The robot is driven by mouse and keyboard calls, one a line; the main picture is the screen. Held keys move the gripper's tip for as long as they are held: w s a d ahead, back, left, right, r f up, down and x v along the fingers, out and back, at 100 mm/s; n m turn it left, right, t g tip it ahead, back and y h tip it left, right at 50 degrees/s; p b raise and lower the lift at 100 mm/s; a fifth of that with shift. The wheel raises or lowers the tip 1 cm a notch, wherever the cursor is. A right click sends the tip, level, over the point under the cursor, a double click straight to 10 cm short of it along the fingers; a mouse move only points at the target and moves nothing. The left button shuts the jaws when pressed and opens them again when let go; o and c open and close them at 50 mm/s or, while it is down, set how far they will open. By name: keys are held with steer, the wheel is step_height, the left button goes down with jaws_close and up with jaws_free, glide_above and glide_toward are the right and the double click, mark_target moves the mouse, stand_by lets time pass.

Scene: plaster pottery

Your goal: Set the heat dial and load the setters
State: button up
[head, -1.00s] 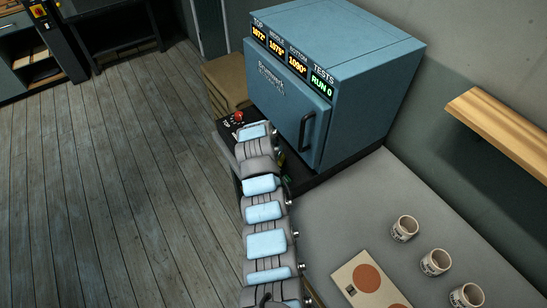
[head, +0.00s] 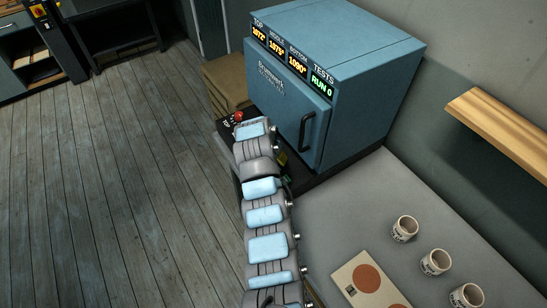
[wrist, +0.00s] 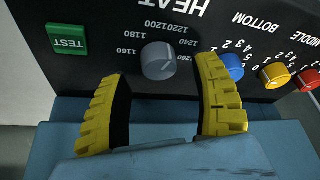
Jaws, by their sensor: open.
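The grey heat dial (wrist: 158,61) sits on the black control panel, with numbers from 1160 to 1260 around it, seen upside down in the wrist view. My gripper (wrist: 155,84) is open, its yellow fingers apart on either side of the dial; I cannot tell whether they touch it. The dial's exact setting is hard to read. In the head view the kiln (head: 335,85) has its door shut, and my arm mostly hides the panel. No setters can be made out for sure; a pale board with terracotta discs (head: 368,278) lies on the table.
A green TEST button (wrist: 67,40) and blue, yellow and red knobs (wrist: 277,75) flank the dial. Several white mugs (head: 435,262) stand on the grey table (head: 340,215). A wooden shelf (head: 505,125) juts from the right wall. A cardboard box (head: 226,82) stands behind the panel.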

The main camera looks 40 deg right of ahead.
steer(key=v, duration=0.9)
steer(key=shift+r, duration=0.25)
steer(key=shift+a, duration=0.1)
